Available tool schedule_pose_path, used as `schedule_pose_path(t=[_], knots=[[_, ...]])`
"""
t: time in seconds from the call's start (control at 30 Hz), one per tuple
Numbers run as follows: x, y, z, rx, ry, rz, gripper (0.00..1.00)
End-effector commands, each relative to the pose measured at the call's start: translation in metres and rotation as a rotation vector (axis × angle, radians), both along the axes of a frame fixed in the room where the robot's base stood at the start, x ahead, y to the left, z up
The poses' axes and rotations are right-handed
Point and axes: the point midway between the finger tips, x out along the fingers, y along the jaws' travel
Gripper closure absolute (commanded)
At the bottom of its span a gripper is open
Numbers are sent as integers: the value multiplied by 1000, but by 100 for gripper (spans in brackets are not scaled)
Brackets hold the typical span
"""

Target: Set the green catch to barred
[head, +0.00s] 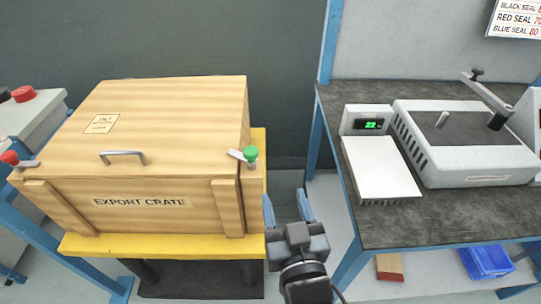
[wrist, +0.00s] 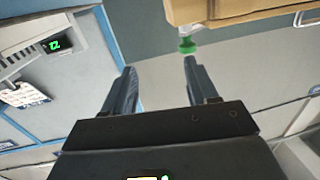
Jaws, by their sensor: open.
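The green catch (head: 250,154) is a green knob on a short metal lever at the right front corner of the lid of the wooden export crate (head: 140,218). In the wrist view the green catch (wrist: 187,46) shows beyond my right finger, near the crate's edge (wrist: 235,14). A red catch (head: 11,158) with a similar lever is at the crate's left front corner. My gripper (head: 288,208) is open and empty, to the right of the crate and lower in the picture than the green catch, apart from it. No marking for barred is readable.
The crate stands on a yellow-topped stand (head: 190,248). A metal handle (head: 122,157) is on its lid. To the right is a dark bench (head: 420,232) with a grey machine (head: 465,150) and a display box (head: 367,120). A gap lies between stand and bench.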

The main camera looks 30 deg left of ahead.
Motion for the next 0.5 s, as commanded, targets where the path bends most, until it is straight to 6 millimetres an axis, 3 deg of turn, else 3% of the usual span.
schedule_pose_path(t=[0.03,0.1,0.2,0.5], knots=[[5,22,7,5,-12,26,42],[9,43,15,8,-21,51,42],[12,62,22,8,-27,74,42],[30,87,27,9,-30,84,42]])
